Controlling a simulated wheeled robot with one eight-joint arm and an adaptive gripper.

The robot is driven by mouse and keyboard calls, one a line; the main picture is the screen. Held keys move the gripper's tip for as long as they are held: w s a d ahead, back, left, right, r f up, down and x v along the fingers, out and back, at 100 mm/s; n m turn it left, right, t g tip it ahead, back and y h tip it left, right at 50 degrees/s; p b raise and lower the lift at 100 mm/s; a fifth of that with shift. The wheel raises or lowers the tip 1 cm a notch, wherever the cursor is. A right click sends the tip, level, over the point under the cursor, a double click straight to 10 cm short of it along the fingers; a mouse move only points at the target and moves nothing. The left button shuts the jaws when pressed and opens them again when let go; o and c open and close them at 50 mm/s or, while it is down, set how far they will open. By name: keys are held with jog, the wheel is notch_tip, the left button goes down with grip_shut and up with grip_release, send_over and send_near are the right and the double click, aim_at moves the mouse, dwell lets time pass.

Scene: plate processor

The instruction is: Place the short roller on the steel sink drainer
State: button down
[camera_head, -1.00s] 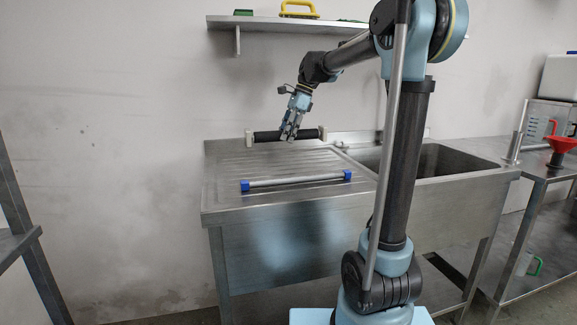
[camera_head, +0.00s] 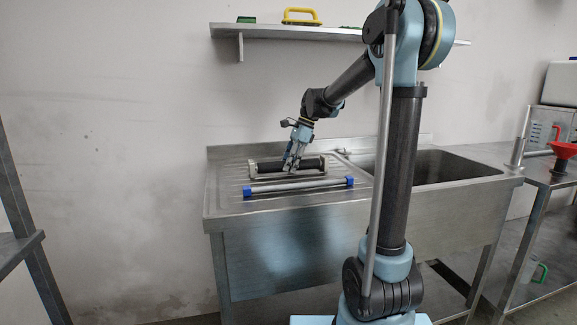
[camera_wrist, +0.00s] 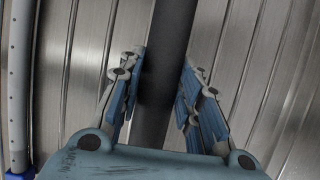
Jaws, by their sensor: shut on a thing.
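The short roller (camera_head: 266,166) is black with pale end pieces. It lies level over the ribbed steel sink drainer (camera_head: 228,184), parallel to its front edge. It is on the drainer surface or very close above it; I cannot tell which. My gripper (camera_head: 291,168) points down and is shut on the roller, right of its middle. In the wrist view, the black roller (camera_wrist: 165,45) runs between the blue-padded fingers of my gripper (camera_wrist: 164,75), with drainer ribs (camera_wrist: 240,45) beneath. The roller's ends are out of that view.
A thin steel roller (camera_head: 297,186) with blue ends lies on the drainer just in front; it also shows in the wrist view (camera_wrist: 19,80). The sink basin (camera_head: 455,166) is to the right. A wall shelf (camera_head: 285,31) holds a yellow-handled item (camera_head: 301,17).

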jog(key=c, duration=1.2)
grip_release()
jog(key=shift+o, duration=0.2)
jog(key=v, duration=1.2)
